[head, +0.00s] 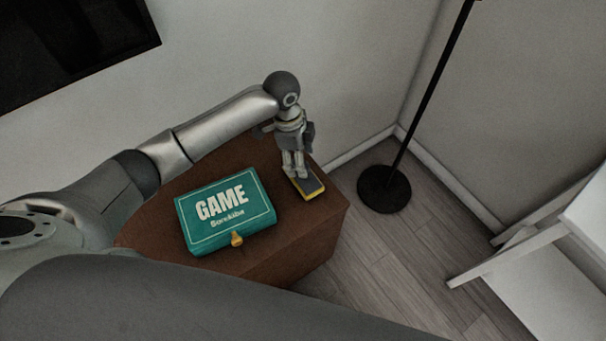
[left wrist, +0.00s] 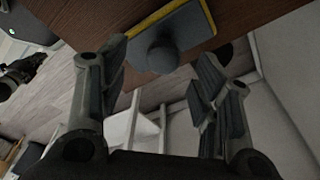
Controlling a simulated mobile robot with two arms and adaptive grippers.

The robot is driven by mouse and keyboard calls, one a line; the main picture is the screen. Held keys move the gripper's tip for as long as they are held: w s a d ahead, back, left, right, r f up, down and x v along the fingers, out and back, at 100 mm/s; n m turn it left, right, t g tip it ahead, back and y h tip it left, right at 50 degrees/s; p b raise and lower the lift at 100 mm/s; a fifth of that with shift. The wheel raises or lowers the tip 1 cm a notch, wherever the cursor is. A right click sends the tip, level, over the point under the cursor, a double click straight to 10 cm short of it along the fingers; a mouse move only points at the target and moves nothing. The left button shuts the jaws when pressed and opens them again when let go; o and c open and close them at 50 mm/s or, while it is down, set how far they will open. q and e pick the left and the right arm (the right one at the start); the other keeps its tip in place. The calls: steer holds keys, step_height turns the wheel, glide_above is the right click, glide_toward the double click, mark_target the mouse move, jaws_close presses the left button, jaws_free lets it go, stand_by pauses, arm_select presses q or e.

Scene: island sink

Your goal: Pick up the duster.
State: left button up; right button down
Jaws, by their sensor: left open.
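The duster (head: 313,186) is a small flat block with a dark grey top and a yellow edge. It lies near the right end of the brown wooden surface in the head view. In the left wrist view the duster (left wrist: 190,28) shows its yellow rim and a round grey knob. My left gripper (head: 296,174) points down at the duster and covers part of it in the head view. Its fingers (left wrist: 163,68) are open, with the knob appearing between them in the left wrist view. I cannot tell whether they touch it. My right gripper is not in view.
A teal game box (head: 226,211) with a yellow clasp lies on the brown cabinet (head: 290,252), left of the duster. A floor lamp's round black base (head: 384,189) stands right of the cabinet. A white shelf (head: 545,225) is at the far right. The wall is behind.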

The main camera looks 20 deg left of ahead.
mark_target(310, 187)
arm_select(q)
steer(key=f, duration=0.5)
steer(key=shift+w+d, duration=0.25)
steer(key=shift+d, duration=0.15)
steer(key=shift+r, duration=0.1)
steer(key=c, duration=1.1)
steer(key=shift+c, duration=0.3)
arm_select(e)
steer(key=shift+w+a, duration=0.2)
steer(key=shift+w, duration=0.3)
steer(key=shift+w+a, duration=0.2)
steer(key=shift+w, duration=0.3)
